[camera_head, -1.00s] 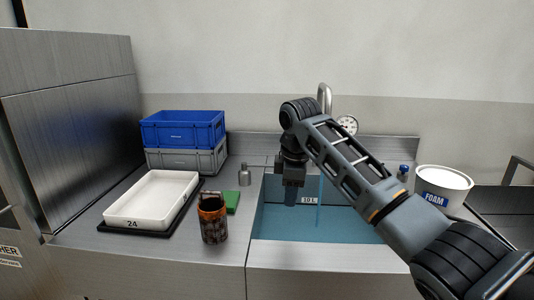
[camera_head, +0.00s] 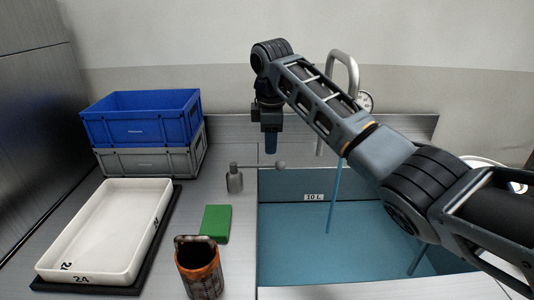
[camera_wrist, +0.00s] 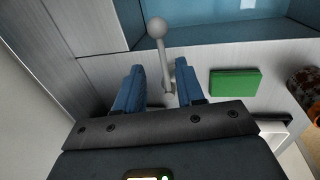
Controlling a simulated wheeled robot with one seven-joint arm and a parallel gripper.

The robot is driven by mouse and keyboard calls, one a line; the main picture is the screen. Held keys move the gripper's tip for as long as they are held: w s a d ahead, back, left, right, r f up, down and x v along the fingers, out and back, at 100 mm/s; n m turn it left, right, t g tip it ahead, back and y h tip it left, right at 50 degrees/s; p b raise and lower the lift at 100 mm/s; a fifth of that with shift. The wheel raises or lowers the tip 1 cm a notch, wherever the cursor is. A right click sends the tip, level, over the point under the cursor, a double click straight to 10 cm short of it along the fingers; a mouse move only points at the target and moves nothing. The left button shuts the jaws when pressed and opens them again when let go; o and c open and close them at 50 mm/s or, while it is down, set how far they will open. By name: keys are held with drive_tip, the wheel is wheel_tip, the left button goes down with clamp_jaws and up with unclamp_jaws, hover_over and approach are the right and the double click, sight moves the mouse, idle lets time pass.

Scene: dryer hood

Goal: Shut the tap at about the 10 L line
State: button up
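The tap's grey lever (camera_head: 258,166) with a ball end stands on a short post (camera_head: 235,180) at the basin's left back corner. The ball (camera_wrist: 157,27) points toward the basin in the wrist view. My gripper (camera_head: 270,150) hangs pointing down near the lever. In the wrist view my gripper (camera_wrist: 160,85) is open, with the lever between its blue fingers; contact is not clear. The spout (camera_head: 343,66) is partly behind my arm, and a blue stream (camera_head: 333,195) falls into the basin water (camera_head: 300,240). The water's edge is just below the 10 L label (camera_head: 314,197).
A green block (camera_head: 216,222) and a rusty cup (camera_head: 199,268) stand left of the basin. A white tray (camera_head: 105,225) lies further left, with blue (camera_head: 142,118) and grey (camera_head: 150,160) crates behind. A round gauge (camera_head: 366,101) is behind the spout.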

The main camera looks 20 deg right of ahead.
sight(271, 166)
drive_tip(key=f, duration=0.4)
drive_tip(key=w+f+p, duration=0.1)
drive_tip(key=f, duration=0.1)
drive_tip(key=shift+w+d+f, duration=0.1)
drive_tip(key=shift+d+f, duration=0.15)
drive_tip(key=shift+f, duration=0.15)
clamp_jaws()
idle(0.4)
